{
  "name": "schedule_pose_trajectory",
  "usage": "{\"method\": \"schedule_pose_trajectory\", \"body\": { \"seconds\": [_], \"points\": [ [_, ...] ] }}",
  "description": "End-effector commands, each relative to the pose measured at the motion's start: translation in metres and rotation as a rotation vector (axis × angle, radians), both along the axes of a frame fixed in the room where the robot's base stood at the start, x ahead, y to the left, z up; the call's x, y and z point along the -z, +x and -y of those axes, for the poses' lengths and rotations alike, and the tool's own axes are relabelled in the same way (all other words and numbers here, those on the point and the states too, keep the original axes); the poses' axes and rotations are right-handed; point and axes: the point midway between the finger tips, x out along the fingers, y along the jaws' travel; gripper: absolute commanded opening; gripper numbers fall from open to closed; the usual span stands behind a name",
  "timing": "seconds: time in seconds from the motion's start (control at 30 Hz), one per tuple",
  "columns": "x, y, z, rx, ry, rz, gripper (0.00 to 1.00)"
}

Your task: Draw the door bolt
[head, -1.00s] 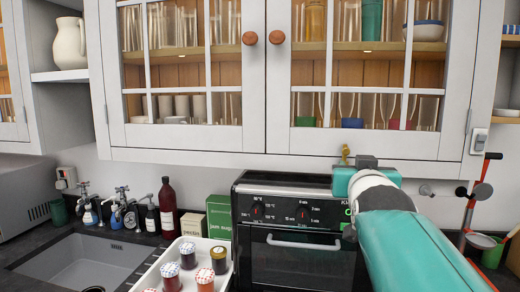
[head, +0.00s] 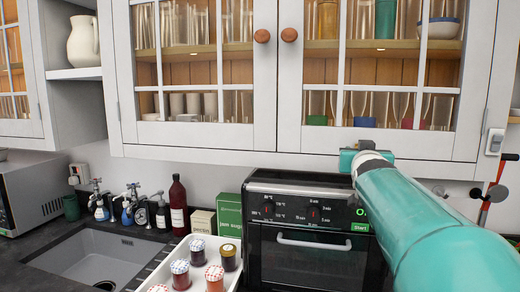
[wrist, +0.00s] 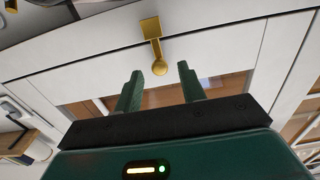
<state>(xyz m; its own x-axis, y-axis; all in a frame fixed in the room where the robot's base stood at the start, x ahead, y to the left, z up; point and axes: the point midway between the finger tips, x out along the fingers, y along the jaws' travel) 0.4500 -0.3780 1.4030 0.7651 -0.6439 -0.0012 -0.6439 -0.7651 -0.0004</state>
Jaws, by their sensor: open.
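The brass door bolt (wrist: 151,28) shows in the wrist view on the white cabinet frame, with a round knob (wrist: 159,68) at its near end. My gripper (wrist: 161,76) is open and empty, its two green fingers spread on either side of the knob's line. The knob looks just beyond the fingertips; I cannot tell the exact gap. In the head view my gripper (head: 367,158) is at the lower edge of the right glazed door (head: 374,140) and hides the bolt. Both doors look shut; the left glazed door (head: 190,138) has a wooden knob (head: 262,36).
Below the cabinet stand a black oven (head: 305,250) and a white tray (head: 205,248) with several jars. Bottles and boxes stand by the sink (head: 90,260). A small white switch box (head: 495,141) is on the cabinet's right side.

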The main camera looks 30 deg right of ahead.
Motion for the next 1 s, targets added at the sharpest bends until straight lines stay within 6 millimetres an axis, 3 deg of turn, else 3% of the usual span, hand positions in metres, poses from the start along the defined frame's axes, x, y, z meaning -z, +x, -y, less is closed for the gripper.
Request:
{"method": "schedule_pose_trajectory", "body": {
  "seconds": [0.4,0.6,0.83,1.0],
  "points": [
    [0.000,0.008,0.007,0.001,-0.001,0.000,0.40],
    [0.000,0.008,0.007,0.000,-0.001,0.000,0.01],
    [-0.003,0.008,0.007,0.001,-0.002,0.001,0.00],
    [-0.027,0.008,0.007,0.001,-0.003,0.003,0.00]
  ]
}}
